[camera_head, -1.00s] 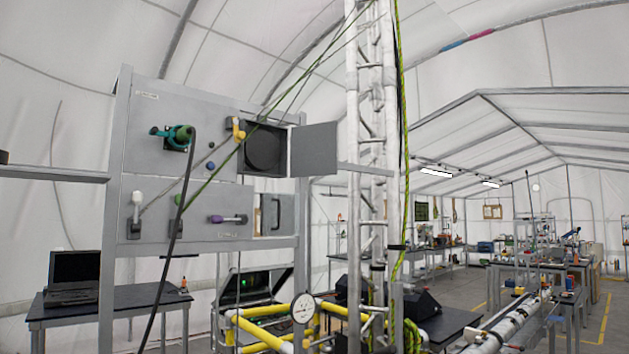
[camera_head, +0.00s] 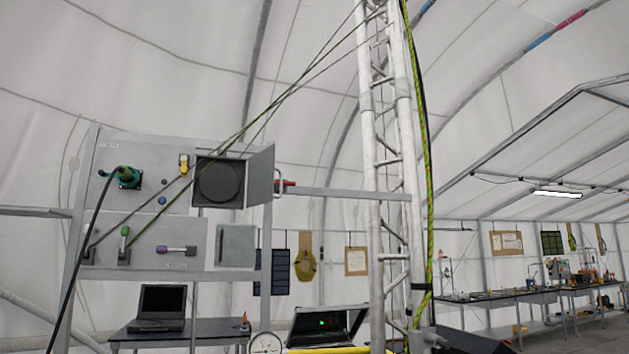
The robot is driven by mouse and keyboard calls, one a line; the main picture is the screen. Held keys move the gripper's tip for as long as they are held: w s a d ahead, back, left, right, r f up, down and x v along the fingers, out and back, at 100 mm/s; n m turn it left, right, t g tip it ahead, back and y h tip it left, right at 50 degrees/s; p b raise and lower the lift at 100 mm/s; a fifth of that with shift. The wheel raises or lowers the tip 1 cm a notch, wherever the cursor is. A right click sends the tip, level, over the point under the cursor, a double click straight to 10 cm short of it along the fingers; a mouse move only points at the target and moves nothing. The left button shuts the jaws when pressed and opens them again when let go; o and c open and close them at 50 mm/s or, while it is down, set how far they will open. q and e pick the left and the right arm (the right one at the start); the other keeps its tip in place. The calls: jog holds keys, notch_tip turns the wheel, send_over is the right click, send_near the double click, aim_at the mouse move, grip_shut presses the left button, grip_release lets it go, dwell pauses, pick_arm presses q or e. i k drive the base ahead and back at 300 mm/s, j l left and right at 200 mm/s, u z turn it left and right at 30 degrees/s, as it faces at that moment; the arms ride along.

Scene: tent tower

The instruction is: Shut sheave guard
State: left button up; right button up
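The sheave guard looks to be the grey hinged door (camera_head: 260,176) at the upper right of the grey panel (camera_head: 150,222). It stands open, swung out to the right of a square opening. Inside the opening is a dark round sheave (camera_head: 219,182), fully exposed. A grey handle (camera_head: 277,183) and a red piece (camera_head: 288,183) show at the door's outer edge. Neither of my grippers is in view, so I cannot see what they hold.
Green ropes run from the panel levers (camera_head: 124,244) up to the white lattice mast (camera_head: 388,150). A green connector (camera_head: 125,177) with a black cable is at the upper left. A yellow lever (camera_head: 184,163) sits beside the opening. A laptop (camera_head: 160,306) stands on a table below.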

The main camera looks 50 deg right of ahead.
aim_at(261, 165)
jog(key=l, duration=1.65)
